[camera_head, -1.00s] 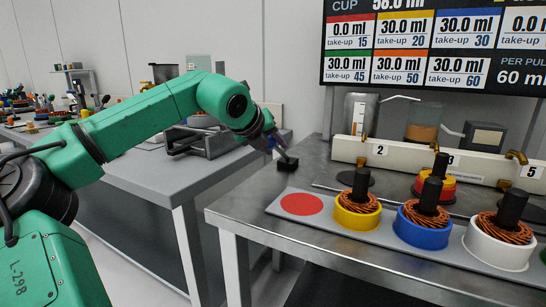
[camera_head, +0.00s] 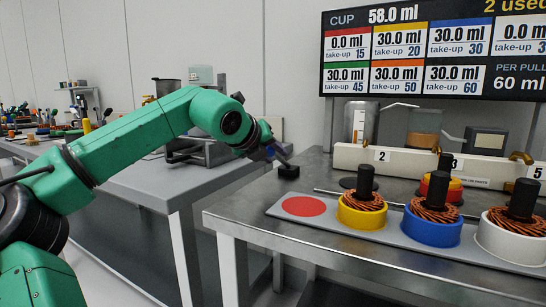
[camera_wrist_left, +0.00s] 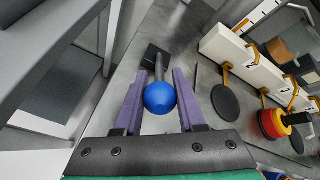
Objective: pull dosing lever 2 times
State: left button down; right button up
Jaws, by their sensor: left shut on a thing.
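The dosing lever has a black base (camera_wrist_left: 155,58), a short grey rod and a blue ball knob (camera_wrist_left: 160,97), all in the left wrist view. My left gripper (camera_wrist_left: 160,92) is shut on the blue knob, with a purple finger on either side of it. In the head view my left gripper (camera_head: 277,151) is beside the lever's black base (camera_head: 288,171) at the left back of the steel table. The knob is mostly hidden there by the gripper. The display (camera_head: 432,55) reads CUP 58.0 ml and PER PULL 60 ml. My right gripper is not in view.
A grey strip (camera_head: 278,209) holds a red disc (camera_head: 304,206) and yellow, blue and white stators with black posts. A white manifold (camera_head: 410,164) with brass spouts stands behind. A clear tank (camera_head: 360,123) is at the back. A second grey bench (camera_head: 150,181) lies left.

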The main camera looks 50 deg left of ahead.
pick_arm(q)
jog(key=shift+f, duration=0.2)
jog(key=c, duration=0.5)
grip_release()
jog(key=shift+c, duration=0.2)
jog(key=v, duration=1.4)
jog(key=shift+s+r, duration=0.25)
jog(key=shift+d, duration=0.1)
